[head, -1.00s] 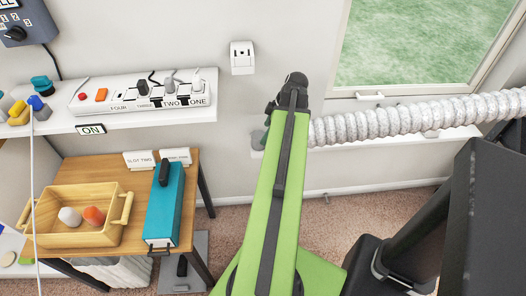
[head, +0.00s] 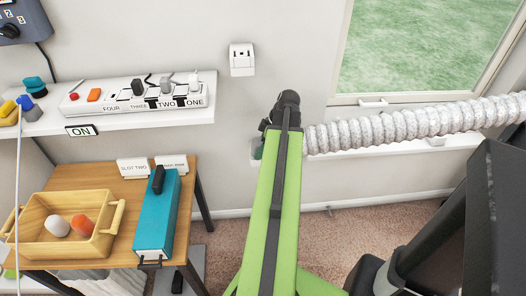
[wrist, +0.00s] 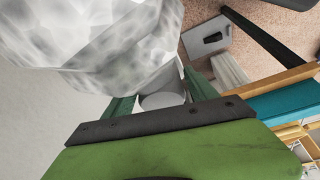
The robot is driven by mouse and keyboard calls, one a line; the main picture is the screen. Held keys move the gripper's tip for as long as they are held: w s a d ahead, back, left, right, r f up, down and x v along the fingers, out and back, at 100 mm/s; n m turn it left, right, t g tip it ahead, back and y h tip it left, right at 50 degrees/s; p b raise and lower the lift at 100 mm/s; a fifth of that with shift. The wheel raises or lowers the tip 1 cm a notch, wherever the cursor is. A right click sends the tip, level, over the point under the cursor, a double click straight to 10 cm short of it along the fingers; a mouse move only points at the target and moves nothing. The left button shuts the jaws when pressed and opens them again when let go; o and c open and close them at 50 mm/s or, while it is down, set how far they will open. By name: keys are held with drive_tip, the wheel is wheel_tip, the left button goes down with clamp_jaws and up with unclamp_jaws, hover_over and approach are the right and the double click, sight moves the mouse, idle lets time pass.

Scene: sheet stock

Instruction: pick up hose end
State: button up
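The hose (head: 400,127), ribbed and silvery-white, runs along the wall below the window. Its left end lies beside my gripper in the head view. In the wrist view the hose (wrist: 95,35) fills the upper left, and its smooth grey end (wrist: 163,98) points toward my palm. My gripper (wrist: 160,90) has its two dark green fingers spread, one on each side of the grey end. I cannot tell whether either finger touches it. In the head view my gripper (head: 264,140) is mostly hidden behind my arm's dark wrist.
A window (head: 425,50) and white ledge (head: 440,142) are behind the hose. At left are a white shelf (head: 35,125) with a power strip (head: 140,97) and a wooden table (head: 205,163) with a tray (head: 35,250) and teal box (head: 157,220). A wall outlet (head: 242,60) is above my gripper.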

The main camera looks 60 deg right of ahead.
drive_tip(key=c, duration=1.2)
drive_tip(key=shift+o, duration=0.2)
drive_tip(key=shift+r, duration=0.1)
drive_tip(key=p+v, duration=0.2)
drive_tip(key=w+p+v, duration=0.1)
drive_tip(key=p+v, duration=0.2)
drive_tip(key=shift+r, duration=0.3)
drive_tip(key=s+d+r+p, duration=0.5)
drive_tip(key=s+d+p, duration=0.1)
drive_tip(key=s, duration=0.2)
drive_tip(key=shift+s+r, duration=0.35)
drive_tip(key=shift+d+r, duration=0.1)
wheel_tip(320, 180, up, 4)
drive_tip(key=p, duration=0.4)
